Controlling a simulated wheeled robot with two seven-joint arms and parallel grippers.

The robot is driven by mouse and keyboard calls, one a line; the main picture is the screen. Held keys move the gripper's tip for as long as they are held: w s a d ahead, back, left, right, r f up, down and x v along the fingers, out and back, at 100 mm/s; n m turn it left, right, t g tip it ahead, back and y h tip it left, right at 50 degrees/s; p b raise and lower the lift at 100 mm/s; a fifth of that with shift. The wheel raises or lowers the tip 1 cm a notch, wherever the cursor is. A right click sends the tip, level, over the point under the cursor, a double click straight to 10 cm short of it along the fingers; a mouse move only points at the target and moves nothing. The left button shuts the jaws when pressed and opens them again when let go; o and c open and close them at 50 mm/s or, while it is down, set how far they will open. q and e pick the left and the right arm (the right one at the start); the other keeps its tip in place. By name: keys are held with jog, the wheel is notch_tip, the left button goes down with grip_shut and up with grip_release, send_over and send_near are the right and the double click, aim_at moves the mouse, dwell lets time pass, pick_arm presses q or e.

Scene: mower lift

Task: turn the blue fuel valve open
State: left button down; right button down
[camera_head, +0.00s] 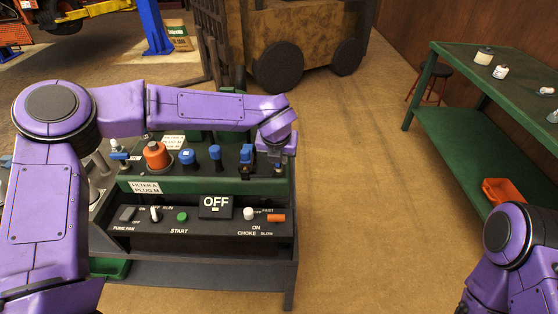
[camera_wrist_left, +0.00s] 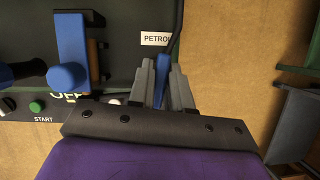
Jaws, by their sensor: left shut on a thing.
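A blue lever, which looks like the fuel valve's handle (camera_wrist_left: 162,78), stands between my left gripper's fingers (camera_wrist_left: 163,88) in the left wrist view. The fingers are shut on it. A dark hose or cable runs up from beside it, and a PETROL label (camera_wrist_left: 156,39) is just left of it. In the head view my left gripper (camera_head: 280,162) points down at the right end of the green engine panel, and the valve is mostly hidden there. My right arm shows at the lower right, but its gripper is out of view.
Left of the gripper stand a blue-topped fitting (camera_head: 247,153), blue knobs (camera_head: 187,157) and an orange cap (camera_head: 156,156). A green workbench (camera_head: 470,135) stands right, with open floor between.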

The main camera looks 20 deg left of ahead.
pick_arm(q)
jog(key=shift+n+y+b, duration=0.3)
jog(key=shift+n, duration=0.4)
jog(key=c, duration=1.1)
grip_release()
jog(key=shift+c, duration=0.2)
jog(key=b+v, duration=0.1)
jog(key=v, duration=0.9)
jog(key=shift+r, duration=0.25)
jog(key=shift+d, duration=0.1)
